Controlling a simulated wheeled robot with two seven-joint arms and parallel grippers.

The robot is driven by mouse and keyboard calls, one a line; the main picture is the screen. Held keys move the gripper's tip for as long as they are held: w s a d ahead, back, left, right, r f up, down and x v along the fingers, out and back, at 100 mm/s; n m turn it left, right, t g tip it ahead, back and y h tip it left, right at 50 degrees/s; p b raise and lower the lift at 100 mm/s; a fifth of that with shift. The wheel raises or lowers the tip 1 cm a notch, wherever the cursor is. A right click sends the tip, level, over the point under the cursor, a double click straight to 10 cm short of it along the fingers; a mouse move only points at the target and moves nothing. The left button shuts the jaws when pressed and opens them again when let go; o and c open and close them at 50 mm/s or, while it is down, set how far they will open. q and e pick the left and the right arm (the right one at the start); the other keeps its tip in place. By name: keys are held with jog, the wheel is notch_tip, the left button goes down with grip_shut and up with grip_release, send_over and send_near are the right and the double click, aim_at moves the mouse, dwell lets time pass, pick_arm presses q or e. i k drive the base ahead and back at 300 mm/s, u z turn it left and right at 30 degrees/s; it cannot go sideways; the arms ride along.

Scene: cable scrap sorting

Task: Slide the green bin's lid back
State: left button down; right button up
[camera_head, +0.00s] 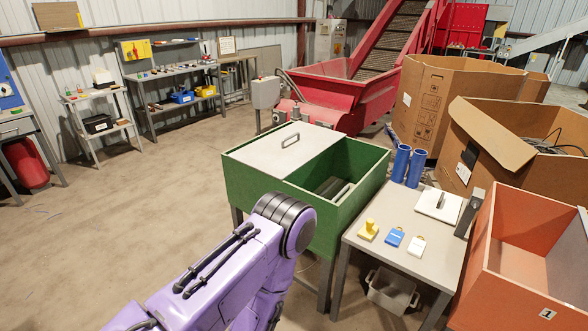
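The green bin (345,222) stands on legs in the middle of the view. Its pale grey lid (262,153) lies flat over the left, far part of the top, leaving the right, near part open. A loop handle (290,140) stands up from the lid near its far edge. Inside the open part are a dark piece and a light grey bar-like piece (343,192), not clear enough to identify. A purple arm of mine comes in from the lower left, its dark-ringed joint in front of the bin's near side and hiding part of it. Neither gripper shows.
An orange bin (520,250) stands at right, cardboard boxes (455,100) behind. Floor at left is clear.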

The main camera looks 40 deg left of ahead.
aim_at(278, 154)
jog(key=u, duration=0.55)
jog(key=i, duration=0.7)
jog(key=u, duration=0.45)
